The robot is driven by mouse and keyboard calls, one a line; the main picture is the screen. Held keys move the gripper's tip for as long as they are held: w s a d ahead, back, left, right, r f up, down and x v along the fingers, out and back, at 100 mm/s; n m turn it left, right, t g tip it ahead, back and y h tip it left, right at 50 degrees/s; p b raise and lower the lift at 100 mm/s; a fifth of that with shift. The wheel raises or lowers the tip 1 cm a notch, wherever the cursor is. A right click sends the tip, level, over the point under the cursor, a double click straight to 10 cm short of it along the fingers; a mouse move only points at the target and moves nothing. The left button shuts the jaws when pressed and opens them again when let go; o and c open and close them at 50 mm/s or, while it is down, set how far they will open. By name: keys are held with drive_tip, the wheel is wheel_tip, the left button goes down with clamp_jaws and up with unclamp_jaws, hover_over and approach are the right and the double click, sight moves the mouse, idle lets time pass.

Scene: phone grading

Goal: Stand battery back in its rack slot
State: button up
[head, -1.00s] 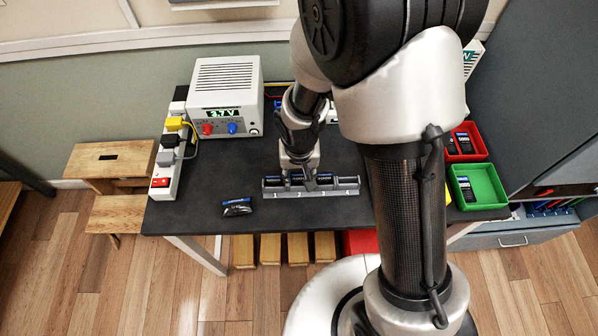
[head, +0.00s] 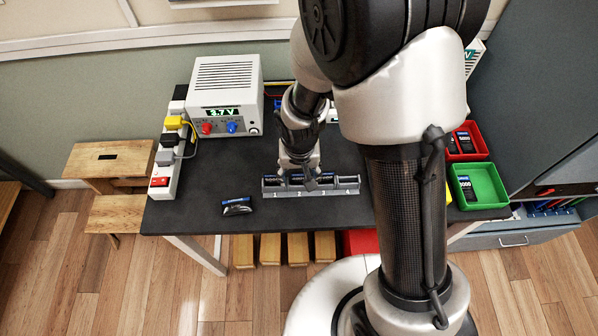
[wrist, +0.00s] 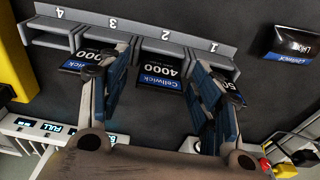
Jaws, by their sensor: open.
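The grey rack (head: 335,191) lies along the front of the dark table. In the wrist view its slots (wrist: 190,40) are numbered 1 to 4. A black and blue battery marked 4000 (wrist: 162,72) is at slot 2, between my fingers. Batteries at slot 3 (wrist: 82,62) and slot 1 (wrist: 233,86) are partly hidden by the fingers. Slot 4 looks empty. A loose battery (head: 237,206) lies flat left of the rack; it also shows in the wrist view (wrist: 292,43). My gripper (head: 304,181) is open over the rack; finger contact is unclear.
A white power supply (head: 225,95) and a power strip (head: 170,160) stand at the table's left. Red (head: 478,154) and green (head: 490,196) trays holding dark items sit at the right. The table between the loose battery and the power supply is clear.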

wheel_tip(320, 180, up, 12)
drive_tip(key=s, duration=0.1)
drive_tip(key=shift+s, duration=0.25)
idle(0.4)
drive_tip(key=s+d+r+t, duration=0.3)
drive_tip(key=s+d+r, duration=0.7)
drive_tip(key=s+r, duration=0.5)
drive_tip(key=shift+d, duration=0.4)
